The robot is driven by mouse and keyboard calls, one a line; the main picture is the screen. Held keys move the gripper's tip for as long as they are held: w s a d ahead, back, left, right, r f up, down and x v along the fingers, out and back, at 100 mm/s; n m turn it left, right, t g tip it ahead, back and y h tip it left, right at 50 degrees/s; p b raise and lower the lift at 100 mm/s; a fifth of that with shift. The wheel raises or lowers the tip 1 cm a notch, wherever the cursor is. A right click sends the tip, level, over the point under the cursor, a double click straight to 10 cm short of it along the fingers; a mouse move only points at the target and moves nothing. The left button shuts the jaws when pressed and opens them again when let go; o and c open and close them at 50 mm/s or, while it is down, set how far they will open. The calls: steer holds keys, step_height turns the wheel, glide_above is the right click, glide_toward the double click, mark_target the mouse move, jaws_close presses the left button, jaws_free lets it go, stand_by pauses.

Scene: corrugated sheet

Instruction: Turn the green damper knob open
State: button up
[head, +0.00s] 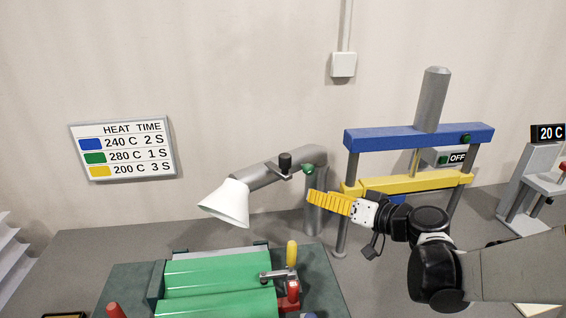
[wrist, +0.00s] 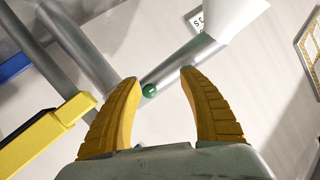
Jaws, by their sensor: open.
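The green damper knob (head: 309,169) is a small round ball on the grey duct arm (head: 265,176) that ends in a white hood (head: 228,203). In the wrist view the green knob (wrist: 149,91) lies beyond the fingertips, between them and nearer the left finger. My gripper (head: 312,198) has yellow ribbed fingers, just below the knob in the head view. In the wrist view my gripper (wrist: 161,75) is open and empty, its fingers apart. I cannot tell exactly how far the fingertips are from the knob, or the knob's turn position.
A black knob (head: 285,163) stands on the duct left of the green one. A blue and yellow press (head: 418,140) with a second green knob (head: 466,139) stands behind my arm. Green sheets (head: 215,275) with a clamp lie at the front. A heat-time sign (head: 123,148) hangs left.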

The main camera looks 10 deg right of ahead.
mark_target(311, 172)
steer(key=w+d+t, duration=0.3)
steer(key=d, duration=0.1)
steer(key=shift+y, duration=0.3)
steer(key=b+x, duration=0.3)
steer(key=x, duration=0.7)
steer(key=shift+s+r, duration=0.1)
steer(key=shift+r, duration=0.1)
steer(key=shift+c, duration=0.3)
jaws_close()
